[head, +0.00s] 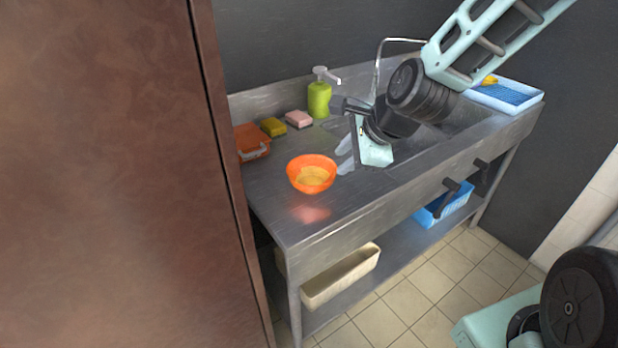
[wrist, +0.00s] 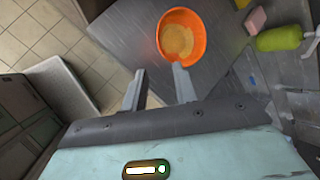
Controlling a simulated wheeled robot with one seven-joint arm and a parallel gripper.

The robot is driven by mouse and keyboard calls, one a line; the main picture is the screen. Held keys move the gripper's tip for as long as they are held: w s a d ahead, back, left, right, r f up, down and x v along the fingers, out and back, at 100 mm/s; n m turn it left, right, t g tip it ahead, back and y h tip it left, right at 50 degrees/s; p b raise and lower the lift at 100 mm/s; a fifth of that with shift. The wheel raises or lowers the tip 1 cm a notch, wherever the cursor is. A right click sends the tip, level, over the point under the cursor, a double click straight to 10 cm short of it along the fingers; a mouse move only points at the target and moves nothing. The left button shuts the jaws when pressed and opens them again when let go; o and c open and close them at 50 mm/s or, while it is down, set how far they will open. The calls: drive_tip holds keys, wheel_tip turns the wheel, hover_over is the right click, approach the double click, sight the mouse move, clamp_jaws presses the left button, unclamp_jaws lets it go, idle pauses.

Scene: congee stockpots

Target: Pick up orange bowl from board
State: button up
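The orange bowl (head: 312,188) stands upright on the bare steel board (head: 265,203) left of the sink. Its inside looks yellowish; I cannot tell whether that is contents. My gripper (head: 346,155) is just right of the bowl in the head view, its fingers pointing toward it. In the wrist view, my gripper (wrist: 160,78) has its two fingers apart with nothing between them.
A green soap bottle (head: 319,99), a pink sponge (head: 299,119), a yellow sponge (head: 273,127) and an orange container (head: 251,142) line the back. The sink (head: 440,128) and a blue tray (head: 505,95) are to the right. A brown panel (head: 110,180) stands at left.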

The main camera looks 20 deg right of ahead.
hover_over(314, 186)
drive_tip(key=s+d, duration=0.2)
drive_tip(key=s, duration=0.1)
wheel_tip(314, 186, down, 8)
drive_tip(key=shift+p+x, duration=1.3)
drive_tip(key=shift+x, duration=2)
clamp_jaws()
